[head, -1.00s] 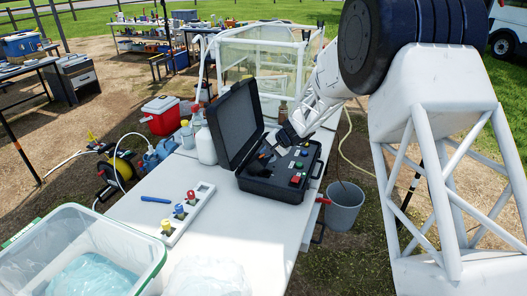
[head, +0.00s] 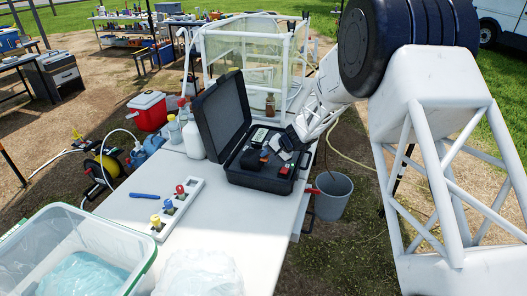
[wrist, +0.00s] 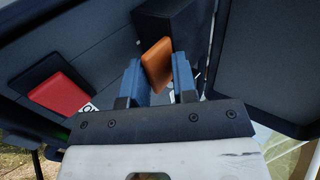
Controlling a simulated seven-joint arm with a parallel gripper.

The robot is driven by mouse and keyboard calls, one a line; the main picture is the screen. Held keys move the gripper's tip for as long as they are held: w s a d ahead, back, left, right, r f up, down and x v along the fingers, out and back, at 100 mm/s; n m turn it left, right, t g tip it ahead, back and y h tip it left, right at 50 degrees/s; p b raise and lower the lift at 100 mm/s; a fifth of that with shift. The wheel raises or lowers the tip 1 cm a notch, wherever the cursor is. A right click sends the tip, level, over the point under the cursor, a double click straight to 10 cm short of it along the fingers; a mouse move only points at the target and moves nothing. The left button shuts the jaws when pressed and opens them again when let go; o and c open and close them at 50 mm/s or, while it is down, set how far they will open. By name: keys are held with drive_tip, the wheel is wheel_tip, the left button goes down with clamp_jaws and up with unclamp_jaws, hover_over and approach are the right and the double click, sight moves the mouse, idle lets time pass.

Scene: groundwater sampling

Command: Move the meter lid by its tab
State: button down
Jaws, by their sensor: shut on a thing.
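The black meter case (head: 262,178) is open on the white table, with its big lid (head: 220,115) standing up at its back left. My gripper (wrist: 158,75) is low over the inside of the case, its blue fingers on either side of an orange tab (wrist: 156,62). The fingers are shut on the tab. A dark block (wrist: 175,22) is just beyond the tab; I cannot tell whether they are joined.
A red button (wrist: 60,92) is left of the fingers; the upright lid (wrist: 275,50) fills the wrist view's right. A bucket (head: 331,197) stands right of the table.

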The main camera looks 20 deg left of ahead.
drive_tip(key=shift+s+d+f, duration=0.2)
drive_tip(key=shift+f, duration=0.6)
drive_tip(key=shift+s+d+f, duration=0.15)
drive_tip(key=shift+f, duration=0.65)
drive_tip(key=c, duration=1.2)
unclamp_jaws()
drive_tip(key=shift+c, duration=0.2)
drive_tip(key=shift+w+a+r+v, duration=0.1)
drive_tip(key=shift+v, duration=1.4)
drive_tip(key=shift+w+a+r+v, duration=0.1)
drive_tip(key=shift+v, duration=1.45)
drive_tip(key=shift+w+a+r+v, duration=0.1)
drive_tip(key=shift+v, duration=1.4)
drive_tip(key=shift+d+r, duration=0.1)
drive_tip(key=shift+r, duration=0.05)
